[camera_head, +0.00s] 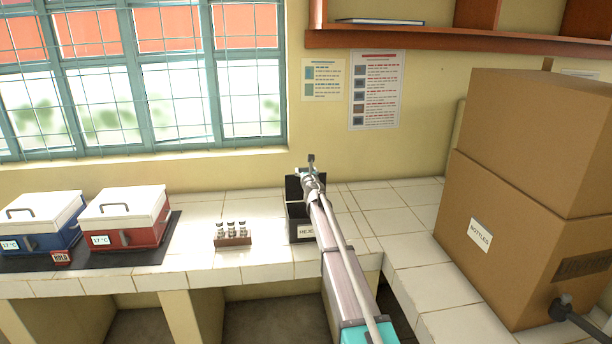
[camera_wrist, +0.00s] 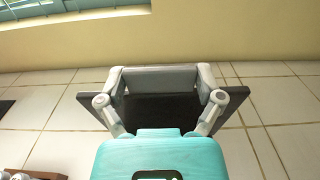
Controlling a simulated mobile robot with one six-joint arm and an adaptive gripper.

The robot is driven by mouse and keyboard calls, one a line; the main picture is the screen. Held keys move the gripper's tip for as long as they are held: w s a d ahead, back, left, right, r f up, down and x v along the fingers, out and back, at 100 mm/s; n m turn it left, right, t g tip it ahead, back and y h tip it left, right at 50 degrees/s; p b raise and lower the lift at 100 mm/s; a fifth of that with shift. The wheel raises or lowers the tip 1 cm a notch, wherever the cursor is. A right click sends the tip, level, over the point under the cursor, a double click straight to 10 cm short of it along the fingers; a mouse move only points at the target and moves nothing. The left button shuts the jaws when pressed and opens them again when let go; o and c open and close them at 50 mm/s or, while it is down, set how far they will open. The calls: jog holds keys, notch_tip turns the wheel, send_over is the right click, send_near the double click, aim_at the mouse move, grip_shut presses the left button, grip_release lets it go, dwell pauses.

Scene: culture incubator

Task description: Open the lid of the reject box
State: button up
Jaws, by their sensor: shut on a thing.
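The reject box (camera_head: 306,232) is a small dark box on the tiled counter below the window's right side, with a partly hidden label on its front. Its dark lid (camera_head: 293,188) appears raised at the back, standing above the box, though my arm covers much of it. My gripper (camera_head: 311,172) is at the lid's upper part and is shut on it.
A small rack of vials (camera_head: 233,236) stands left of the box. Further left, a red cooler box (camera_head: 124,222) and a blue cooler box (camera_head: 38,228) sit on a dark mat. Large cardboard boxes (camera_head: 520,220) fill the right side. Bare tiles lie right of the reject box.

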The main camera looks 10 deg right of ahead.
jog(key=shift+w+r, duration=0.1)
jog(key=shift+w, duration=1.35)
jog(key=o, duration=1.1)
jog(key=shift+c, duration=0.2)
jog(key=s, duration=1.2)
jog(key=shift+s, duration=0.1)
